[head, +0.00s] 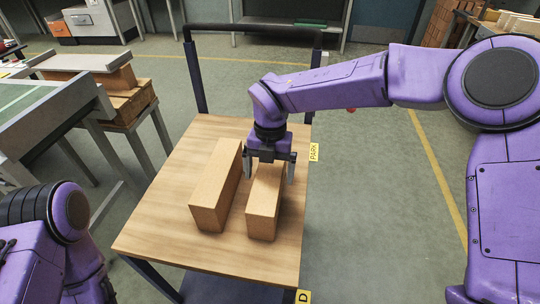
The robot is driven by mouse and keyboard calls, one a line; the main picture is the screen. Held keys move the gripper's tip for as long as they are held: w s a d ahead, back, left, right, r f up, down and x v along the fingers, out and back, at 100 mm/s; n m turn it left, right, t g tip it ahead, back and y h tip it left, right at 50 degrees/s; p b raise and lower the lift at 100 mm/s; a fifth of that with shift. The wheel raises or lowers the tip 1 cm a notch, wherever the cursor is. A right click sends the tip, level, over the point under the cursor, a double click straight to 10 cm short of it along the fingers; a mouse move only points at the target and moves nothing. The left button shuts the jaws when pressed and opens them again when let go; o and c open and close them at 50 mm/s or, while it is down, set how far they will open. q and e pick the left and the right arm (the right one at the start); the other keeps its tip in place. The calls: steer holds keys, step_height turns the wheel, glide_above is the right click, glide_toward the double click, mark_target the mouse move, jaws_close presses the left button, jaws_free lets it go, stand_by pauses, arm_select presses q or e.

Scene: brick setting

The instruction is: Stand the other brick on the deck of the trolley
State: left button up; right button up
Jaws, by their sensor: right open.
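Two tan bricks stand side by side on the wooden deck of the trolley (160,236). The left brick (213,190) is the longer one in view. The right brick (263,213) lies a small gap to its right, parallel to it. My right gripper (268,176) is over the far part of the right brick, with its open fingers on either side of it. The gripper hides that brick's far end; I cannot tell whether the fingers touch it. My left arm shows at the lower left, but its gripper is out of view.
The trolley's dark handle (250,28) rises at the deck's far end. A grey-framed table (45,110) and stacked bricks (128,98) stand to the left. Deck space is free at the front left.

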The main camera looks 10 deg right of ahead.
steer(key=r, duration=0.7)
steer(key=shift+w+d, duration=0.2)
steer(key=shift+w, duration=0.15)
